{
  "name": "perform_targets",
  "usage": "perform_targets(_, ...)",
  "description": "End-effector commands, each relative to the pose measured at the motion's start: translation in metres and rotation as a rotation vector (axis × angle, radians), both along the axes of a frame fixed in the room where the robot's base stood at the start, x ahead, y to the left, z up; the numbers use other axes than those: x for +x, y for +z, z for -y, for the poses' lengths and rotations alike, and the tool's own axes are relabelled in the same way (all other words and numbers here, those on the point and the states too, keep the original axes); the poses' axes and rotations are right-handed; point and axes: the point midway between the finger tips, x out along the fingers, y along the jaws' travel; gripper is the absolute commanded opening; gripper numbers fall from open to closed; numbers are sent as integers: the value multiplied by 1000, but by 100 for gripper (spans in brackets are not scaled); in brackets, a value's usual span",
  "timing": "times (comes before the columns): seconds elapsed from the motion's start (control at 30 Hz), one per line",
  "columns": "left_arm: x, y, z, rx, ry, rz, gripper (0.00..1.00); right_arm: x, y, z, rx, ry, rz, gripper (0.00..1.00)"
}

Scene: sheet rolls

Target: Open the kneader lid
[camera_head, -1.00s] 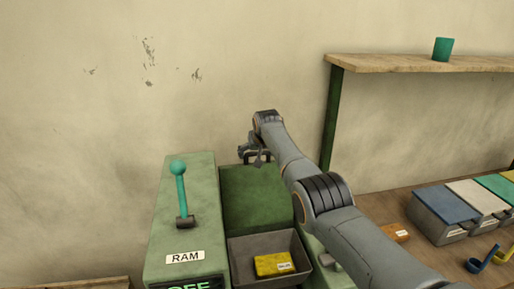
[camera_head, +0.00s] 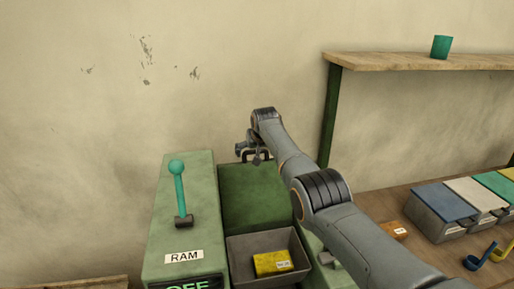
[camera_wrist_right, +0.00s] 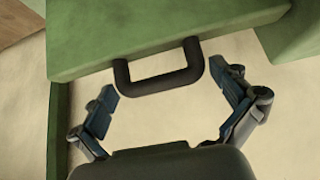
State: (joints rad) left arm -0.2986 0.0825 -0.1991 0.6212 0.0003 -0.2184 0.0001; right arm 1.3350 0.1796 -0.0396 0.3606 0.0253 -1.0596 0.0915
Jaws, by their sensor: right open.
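The kneader lid (camera_head: 252,195) is a dark green panel between the machine's lighter green sides in the head view. It stands tilted up behind the grey trough, which is uncovered. In the right wrist view the lid (camera_wrist_right: 120,30) has a dark U-shaped handle (camera_wrist_right: 160,83) at its edge. My right gripper (camera_head: 251,155) is at the lid's top edge in the head view. In the wrist view its fingers (camera_wrist_right: 172,100) are open, one on each side of the handle and apart from it. My left gripper is not in view.
The trough (camera_head: 234,257) holds a yellow labelled block (camera_head: 272,263). A teal RAM lever (camera_head: 178,185) stands on the left housing. Bins with coloured lids (camera_head: 445,202) and an orange block (camera_head: 392,229) sit on the right table. A shelf (camera_head: 400,63) holds a teal cup (camera_head: 441,47).

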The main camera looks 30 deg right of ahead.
Motion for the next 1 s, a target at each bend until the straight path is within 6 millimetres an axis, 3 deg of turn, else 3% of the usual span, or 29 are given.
perform_targets(0.37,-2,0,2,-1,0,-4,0,-13,17,-3,0,-1,2,100)
perform_targets(1.0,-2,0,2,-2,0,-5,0,-64,88,-15,0,-1,3,100)
